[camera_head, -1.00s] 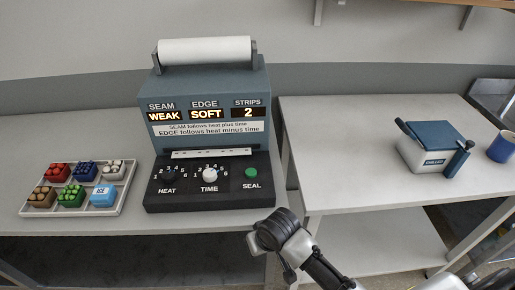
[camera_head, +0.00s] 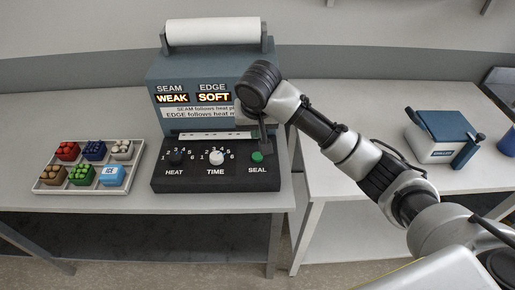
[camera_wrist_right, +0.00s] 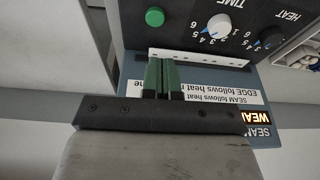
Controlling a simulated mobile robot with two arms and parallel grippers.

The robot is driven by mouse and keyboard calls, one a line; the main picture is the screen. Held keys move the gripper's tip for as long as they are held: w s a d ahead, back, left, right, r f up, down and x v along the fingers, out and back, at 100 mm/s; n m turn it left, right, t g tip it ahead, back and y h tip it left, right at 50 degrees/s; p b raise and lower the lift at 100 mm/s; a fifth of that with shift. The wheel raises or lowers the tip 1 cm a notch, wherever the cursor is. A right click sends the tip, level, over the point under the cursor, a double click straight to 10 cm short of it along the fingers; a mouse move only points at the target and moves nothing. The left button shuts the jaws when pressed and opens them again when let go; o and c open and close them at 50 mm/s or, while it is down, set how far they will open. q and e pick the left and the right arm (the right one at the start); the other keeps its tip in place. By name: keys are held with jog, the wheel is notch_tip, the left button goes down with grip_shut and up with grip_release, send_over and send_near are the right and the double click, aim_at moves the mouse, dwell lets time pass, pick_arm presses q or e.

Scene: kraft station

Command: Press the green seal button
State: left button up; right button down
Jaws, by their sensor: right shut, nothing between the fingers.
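The green SEAL button (camera_head: 257,157) is at the right end of the black control panel (camera_head: 215,182) on the blue-grey sealing machine (camera_head: 165,72). My right gripper (camera_head: 264,143) points down just behind the button in the head view. In the right wrist view the two green-padded fingers (camera_wrist_right: 163,62) are shut together with nothing between them. There the button (camera_wrist_right: 155,17) shows whole, apart from the fingertips in the picture. I cannot tell the fingertips' height above the panel. My left gripper is not in view.
The HEAT knob (camera_head: 176,158) and white TIME knob (camera_head: 216,157) are left of the button. My right arm hides the STRIPS display. A tray (camera_head: 136,171) of colored items lies left on the table.

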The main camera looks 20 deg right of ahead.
aim_at(257, 154)
jog(key=shift+w+d+r+m, duration=0.15)
jog(key=shift+w+d+r, duration=0.05)
jog(key=shift+r, duration=0.3)
jog(key=shift+w+d+r+m, duration=0.15)
jog(key=shift+w+d+r, duration=0.05)
jog(key=shift+r, duration=0.3)
jog(key=shift+f, duration=0.1)
jog(key=p+x, duration=0.1)
jog(key=x, duration=0.7)
jog(key=p+x, duration=0.1)
jog(key=x, duration=0.3)
jog(key=shift+s+d+f+p, duration=0.1)
jog(key=shift+s+f+p, duration=0.2)
jog(key=shift+f+p, duration=0.05)
jog(key=shift+f, duration=0.65)
